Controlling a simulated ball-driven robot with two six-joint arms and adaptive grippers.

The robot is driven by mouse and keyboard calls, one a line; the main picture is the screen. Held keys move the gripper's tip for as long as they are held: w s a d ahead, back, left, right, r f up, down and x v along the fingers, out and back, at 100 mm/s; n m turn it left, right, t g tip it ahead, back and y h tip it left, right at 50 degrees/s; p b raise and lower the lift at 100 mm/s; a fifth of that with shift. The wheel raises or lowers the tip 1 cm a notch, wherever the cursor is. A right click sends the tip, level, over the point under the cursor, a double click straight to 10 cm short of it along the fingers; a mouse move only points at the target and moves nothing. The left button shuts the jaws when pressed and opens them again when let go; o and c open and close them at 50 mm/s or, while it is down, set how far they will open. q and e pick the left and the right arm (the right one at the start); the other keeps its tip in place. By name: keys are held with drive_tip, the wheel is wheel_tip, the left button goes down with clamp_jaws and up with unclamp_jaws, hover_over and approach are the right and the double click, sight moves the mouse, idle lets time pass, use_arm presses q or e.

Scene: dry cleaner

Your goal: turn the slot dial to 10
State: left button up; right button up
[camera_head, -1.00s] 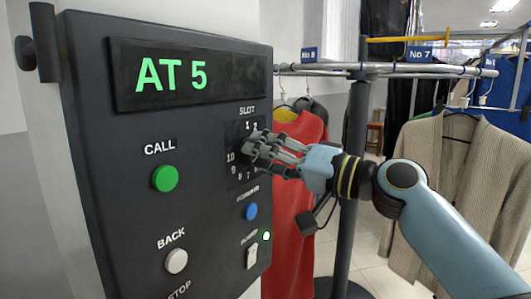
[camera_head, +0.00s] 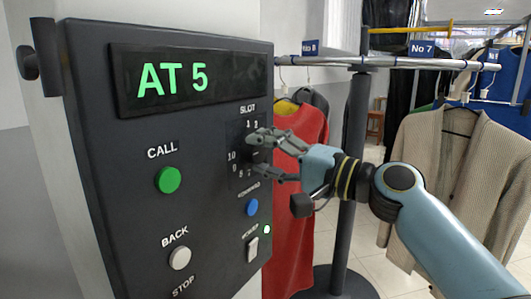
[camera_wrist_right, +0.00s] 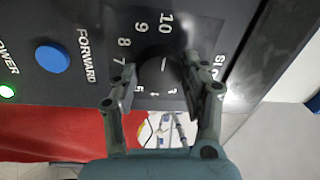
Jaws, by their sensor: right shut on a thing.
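The slot dial (camera_wrist_right: 158,72) is a dark round knob on the dark control panel (camera_head: 110,150), ringed by white numbers. In the right wrist view its short white line runs roughly along the direction of the 10 at the top; which end is the pointer I cannot tell. My right gripper (camera_head: 254,155) is shut on the dial, its fingers on either side of it; it also shows in the right wrist view (camera_wrist_right: 160,88). In the head view the fingers partly hide the dial and the numbers. My left gripper is not in view.
The panel's display (camera_head: 190,80) reads AT 5. Below are a green CALL button (camera_head: 168,180), a blue button (camera_head: 252,207), a white BACK button (camera_head: 180,258) and a power switch (camera_head: 252,248). A red garment (camera_head: 295,210) and a beige cardigan (camera_head: 445,170) hang from the rail (camera_head: 400,63) behind my arm.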

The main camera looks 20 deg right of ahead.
drive_tip(key=o, duration=1.2)
drive_tip(key=shift+c, duration=0.2)
drive_tip(key=shift+s+d+f, duration=0.1)
drive_tip(key=shift+s, duration=0.05)
drive_tip(key=v, duration=1.1)
drive_tip(key=shift+s+d, duration=0.2)
drive_tip(key=shift+s, duration=0.1)
